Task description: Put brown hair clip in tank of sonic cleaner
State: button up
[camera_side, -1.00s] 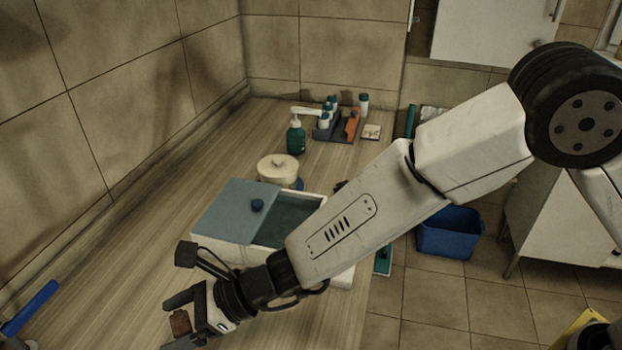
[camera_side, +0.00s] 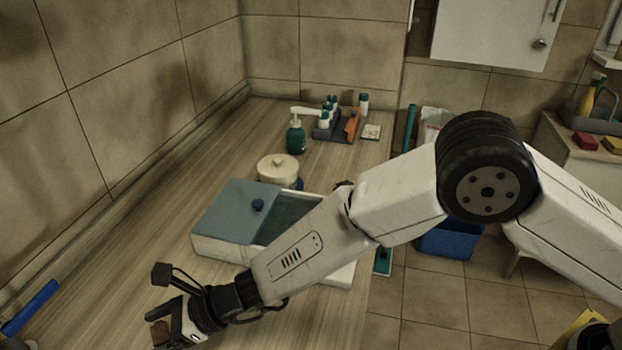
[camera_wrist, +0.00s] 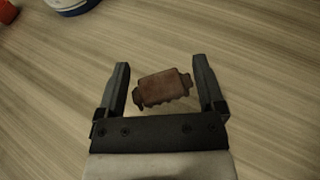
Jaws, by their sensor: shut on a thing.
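The brown hair clip (camera_wrist: 162,88) lies between the two fingers of my gripper (camera_wrist: 160,62) in the wrist view. In the side view the clip (camera_side: 160,334) shows at my gripper (camera_side: 160,322), near the bottom edge. My gripper is shut on it, though small gaps seem to show beside it in the wrist view. The sonic cleaner (camera_side: 222,247) is a white box beyond my gripper, up and right in the side view. Its blue-grey lid (camera_side: 235,212) with a dark knob covers the left part. The tank (camera_side: 290,215) is open on the right, partly hidden by my arm.
A cream lidded pot (camera_side: 278,170), a green pump bottle (camera_side: 296,138) and a rack of small bottles (camera_side: 328,130) stand behind the cleaner. A blue-handled item (camera_side: 32,306) lies at the lower left. The counter left of the cleaner (camera_side: 150,210) is clear.

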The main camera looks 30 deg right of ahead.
aim_at(161, 343)
jog(key=shift+w+a+f, duration=0.1)
jog(key=shift+w+f, duration=0.05)
jog(key=shift+f, duration=1.6)
jog(key=shift+f, duration=0.15)
jog(key=o, duration=0.9)
jog(key=shift+r, duration=0.2)
jog(key=shift+v, duration=6)
